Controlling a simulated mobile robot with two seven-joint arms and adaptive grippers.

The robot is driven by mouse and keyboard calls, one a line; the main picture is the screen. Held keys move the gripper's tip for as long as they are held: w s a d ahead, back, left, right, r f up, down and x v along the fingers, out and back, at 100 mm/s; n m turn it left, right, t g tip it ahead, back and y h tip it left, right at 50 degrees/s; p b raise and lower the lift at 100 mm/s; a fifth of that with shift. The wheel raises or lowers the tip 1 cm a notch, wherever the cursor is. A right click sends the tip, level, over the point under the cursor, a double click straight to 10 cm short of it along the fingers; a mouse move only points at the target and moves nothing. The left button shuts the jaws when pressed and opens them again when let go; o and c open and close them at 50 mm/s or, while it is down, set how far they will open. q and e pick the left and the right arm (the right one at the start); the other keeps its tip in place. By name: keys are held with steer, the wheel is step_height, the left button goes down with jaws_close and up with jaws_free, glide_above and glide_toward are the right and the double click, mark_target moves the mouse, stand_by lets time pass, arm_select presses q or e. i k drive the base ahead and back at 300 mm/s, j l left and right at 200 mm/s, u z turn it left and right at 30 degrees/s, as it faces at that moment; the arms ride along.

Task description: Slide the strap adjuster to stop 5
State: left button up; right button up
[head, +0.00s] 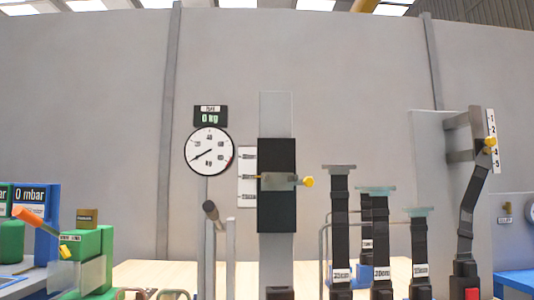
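The strap adjuster (481,143) is a dark slide with a yellow knob (490,142) on an upright post at the right of the head view. A white scale (493,160) with black numbers stands beside it; 1, 2, 4 and 5 can be read, with 1 at the top and 5 at the bottom. The knob sits between 2 and 4, where the 3 is hidden. A dark belt (467,215) hangs from the adjuster down to a red buckle (466,293). Neither of my grippers is in view.
A tall post with a black sliding block (277,185) stands in the middle, next to a round kg dial (209,152). Several dark posts with flat tops (376,191) stand left of the belt. A green device (88,262) with an orange lever is at the left.

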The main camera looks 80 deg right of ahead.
mark_target(491, 141)
steer(key=z, duration=3.8)
